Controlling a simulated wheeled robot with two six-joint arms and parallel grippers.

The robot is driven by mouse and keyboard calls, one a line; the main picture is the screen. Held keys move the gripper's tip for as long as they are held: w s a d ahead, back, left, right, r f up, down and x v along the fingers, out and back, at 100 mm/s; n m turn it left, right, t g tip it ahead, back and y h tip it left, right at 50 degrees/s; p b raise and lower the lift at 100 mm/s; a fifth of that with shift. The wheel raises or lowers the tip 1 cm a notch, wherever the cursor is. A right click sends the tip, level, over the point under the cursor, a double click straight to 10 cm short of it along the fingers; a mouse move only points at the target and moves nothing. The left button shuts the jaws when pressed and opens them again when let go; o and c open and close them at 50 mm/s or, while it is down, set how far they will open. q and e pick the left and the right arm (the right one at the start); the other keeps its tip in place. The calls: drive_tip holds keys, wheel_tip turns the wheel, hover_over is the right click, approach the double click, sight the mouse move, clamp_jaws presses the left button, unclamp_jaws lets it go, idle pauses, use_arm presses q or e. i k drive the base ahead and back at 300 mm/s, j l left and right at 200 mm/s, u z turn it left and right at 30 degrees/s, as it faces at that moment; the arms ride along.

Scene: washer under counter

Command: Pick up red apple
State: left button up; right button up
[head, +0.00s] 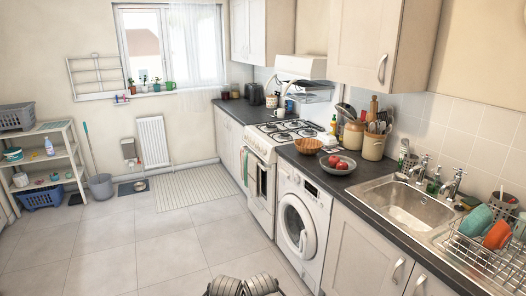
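Two red apples (342,165) sit close together on a plate (325,167) on the dark counter (305,165), above the washing machine (301,226). One apple is slightly behind and to the left of the other. Nothing of mine is near them. Grey ribbed parts that look like mine show at the bottom edge, low in front of the washer and far from the apples. I cannot make out fingers of either gripper there.
A wicker bowl (308,146) stands behind the plate, near the stove (283,131). A utensil crock (373,147) is at the back right. The sink (405,205) and dish rack (480,250) are further right. The tiled floor (150,245) at left is clear.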

sight(333, 160)
drive_tip(key=i+j+z, duration=0.1)
drive_tip(key=i+z, duration=0.3)
drive_tip(key=i+j+z, duration=0.3)
drive_tip(key=i+z, duration=0.15)
drive_tip(key=i+j+z, duration=0.25)
drive_tip(key=z, duration=0.15)
drive_tip(key=i+j+z, duration=0.55)
drive_tip(key=j+z, duration=0.3)
